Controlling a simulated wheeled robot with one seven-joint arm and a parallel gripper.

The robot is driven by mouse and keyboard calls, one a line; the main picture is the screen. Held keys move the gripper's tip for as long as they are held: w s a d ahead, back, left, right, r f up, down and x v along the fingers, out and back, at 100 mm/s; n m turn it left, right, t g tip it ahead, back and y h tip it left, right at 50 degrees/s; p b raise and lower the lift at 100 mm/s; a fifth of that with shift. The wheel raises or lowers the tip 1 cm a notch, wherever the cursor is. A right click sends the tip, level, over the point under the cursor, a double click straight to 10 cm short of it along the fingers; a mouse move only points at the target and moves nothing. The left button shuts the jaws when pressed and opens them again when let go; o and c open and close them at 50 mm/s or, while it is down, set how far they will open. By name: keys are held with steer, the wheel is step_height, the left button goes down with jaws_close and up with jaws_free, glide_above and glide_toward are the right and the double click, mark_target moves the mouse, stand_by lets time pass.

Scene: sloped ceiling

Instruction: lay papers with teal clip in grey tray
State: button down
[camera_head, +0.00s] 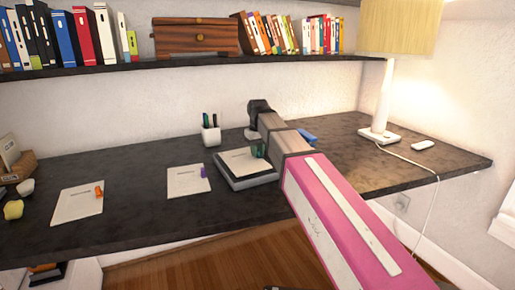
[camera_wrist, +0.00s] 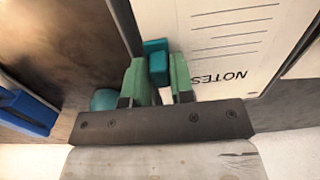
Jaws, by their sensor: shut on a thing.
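The white papers (camera_head: 238,160) are at the grey tray (camera_head: 250,182) in the middle of the desk, within its outline. In the wrist view the papers (camera_wrist: 230,45) show the word NOTES and ruled lines. The teal clip (camera_wrist: 156,52) sits on their edge. My gripper (camera_wrist: 158,72) has green fingers and is shut on the teal clip. In the head view my gripper (camera_head: 258,150) is at the right side of the papers. My arm hides part of the tray's right side. I cannot tell whether the papers touch the tray floor.
Papers with a purple clip (camera_head: 188,180) and papers with an orange clip (camera_head: 78,203) lie to the left. A pen cup (camera_head: 211,135) stands behind the tray. A blue object (camera_head: 308,137) lies behind my arm. A lamp (camera_head: 380,105) stands at right. A bookshelf (camera_head: 190,65) hangs above.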

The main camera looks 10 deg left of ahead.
steer(key=shift+f, duration=1.4)
steer(key=c, duration=0.9)
jaws_free()
step_height(320, 180, up, 11)
steer(key=shift+d+f, duration=0.1)
